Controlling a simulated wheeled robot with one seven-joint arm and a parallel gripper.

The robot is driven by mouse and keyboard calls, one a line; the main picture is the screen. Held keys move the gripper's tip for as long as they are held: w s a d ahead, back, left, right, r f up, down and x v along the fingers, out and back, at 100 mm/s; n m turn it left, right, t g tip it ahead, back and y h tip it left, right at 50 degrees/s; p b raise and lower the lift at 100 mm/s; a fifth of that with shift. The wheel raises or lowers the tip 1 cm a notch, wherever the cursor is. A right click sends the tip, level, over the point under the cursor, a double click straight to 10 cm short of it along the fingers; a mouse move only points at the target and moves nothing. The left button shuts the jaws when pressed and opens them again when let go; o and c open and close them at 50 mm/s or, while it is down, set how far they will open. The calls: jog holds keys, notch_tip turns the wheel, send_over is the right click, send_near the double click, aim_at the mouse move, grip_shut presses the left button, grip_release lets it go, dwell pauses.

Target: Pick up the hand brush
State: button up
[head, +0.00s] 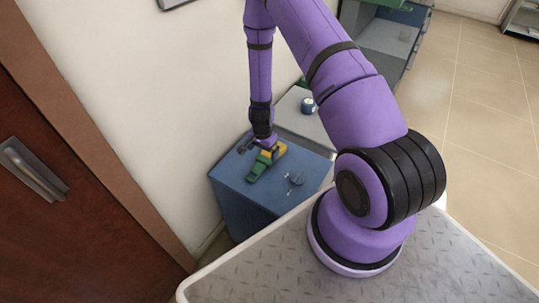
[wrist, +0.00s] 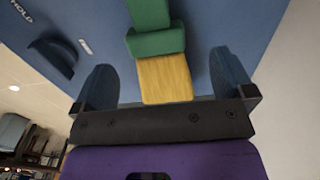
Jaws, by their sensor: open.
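The hand brush (head: 265,162) has a green part and a yellow wooden-looking part, and lies on top of a blue cabinet (head: 232,195). In the wrist view the brush (wrist: 166,78) shows its yellow part reaching between the fingers and its green part beyond. My gripper (wrist: 165,85) is open, with a dark finger on each side of the yellow part and a visible gap on both sides. In the head view my gripper (head: 264,142) is at the brush, small and partly merged with the wrist, so its fingers are hard to make out.
A small dark handle-like object (head: 296,178) is on the blue cabinet to the right of the brush. A grey-topped unit (head: 300,118) behind it bears a small round item (head: 308,105). A white wall rises close on the left, beside a brown door (head: 40,190).

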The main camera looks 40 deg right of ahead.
aim_at(264, 158)
jog(key=shift+s+d+f, duration=0.1)
jog(key=shift+s+f, duration=0.05)
jog(key=shift+f, duration=1.2)
jog(key=shift+s+f, duration=0.1)
jog(key=shift+f, duration=1.25)
jog(key=c, duration=0.9)
jog(key=shift+o, duration=0.2)
jog(key=shift+r, duration=0.15)
jog(key=shift+r, duration=0.95)
jog(key=shift+s+d+r, duration=0.2)
jog(key=shift+d+r, duration=0.1)
jog(key=shift+r, duration=0.45)
jog(key=s+d, duration=0.3)
jog(key=d, duration=0.1)
jog(key=s+d+r, duration=0.1)
jog(key=s+d, duration=0.6)
jog(key=shift+d+r, duration=0.15)
jog(key=shift+d, duration=0.15)
